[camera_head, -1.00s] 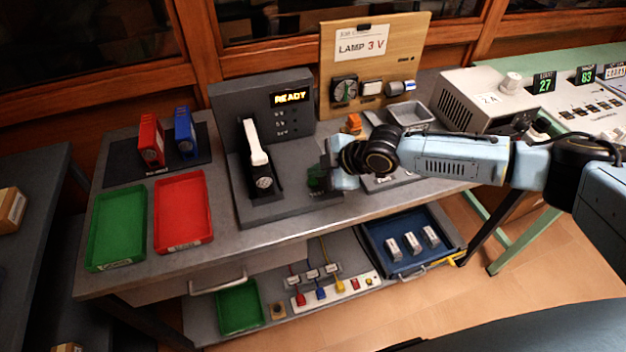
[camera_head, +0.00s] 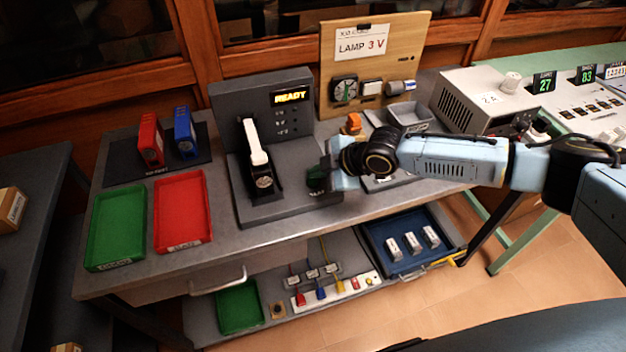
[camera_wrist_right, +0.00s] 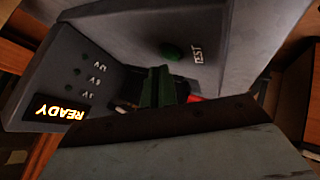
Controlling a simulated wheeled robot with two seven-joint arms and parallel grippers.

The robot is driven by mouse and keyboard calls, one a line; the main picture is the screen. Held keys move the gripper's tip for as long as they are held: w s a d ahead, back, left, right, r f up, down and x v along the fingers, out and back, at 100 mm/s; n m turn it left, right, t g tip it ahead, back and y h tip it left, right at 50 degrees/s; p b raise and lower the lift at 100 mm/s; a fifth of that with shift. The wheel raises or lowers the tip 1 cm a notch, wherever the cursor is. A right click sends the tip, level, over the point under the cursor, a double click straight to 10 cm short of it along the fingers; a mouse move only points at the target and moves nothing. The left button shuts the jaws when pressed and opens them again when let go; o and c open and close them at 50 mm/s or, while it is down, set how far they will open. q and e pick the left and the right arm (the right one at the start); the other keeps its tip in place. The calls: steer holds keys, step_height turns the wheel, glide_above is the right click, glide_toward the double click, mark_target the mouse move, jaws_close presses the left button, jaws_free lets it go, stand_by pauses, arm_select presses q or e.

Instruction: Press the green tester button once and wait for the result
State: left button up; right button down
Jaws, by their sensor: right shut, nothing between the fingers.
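The dark grey tester (camera_head: 225,107) stands on the bench, and its display (camera_head: 291,97) reads READY. In the right wrist view the display (camera_wrist_right: 61,113) appears upside down. The round green button (camera_wrist_right: 172,52) shows there beside the word TEST. My right gripper (camera_wrist_right: 158,72) is shut and empty, its greenish fingertips pointing at the panel close to the button. I cannot tell whether they touch it. In the head view my right gripper (camera_head: 324,174) is at the tester's right side and largely covers the button area. My left gripper is not in view.
A white-handled lever (camera_head: 256,152) rises from the tester's base. Green (camera_head: 92,250) and red (camera_head: 159,240) trays lie to the left. Red (camera_head: 150,140) and blue (camera_head: 185,133) blocks stand behind them. A grey tray (camera_head: 410,113) and a wooden lamp board (camera_head: 352,62) stand right and behind.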

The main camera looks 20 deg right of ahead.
steer(key=shift+f, duration=0.6)
stand_by(0.8)
steer(key=shift+r+p, duration=0.6)
steer(key=shift+r, duration=0.25)
steer(key=shift+r, duration=0.1)
step_height(320, 180, up, 5)
steer(key=p, duration=0.4)
steer(key=shift+p, duration=0.3)
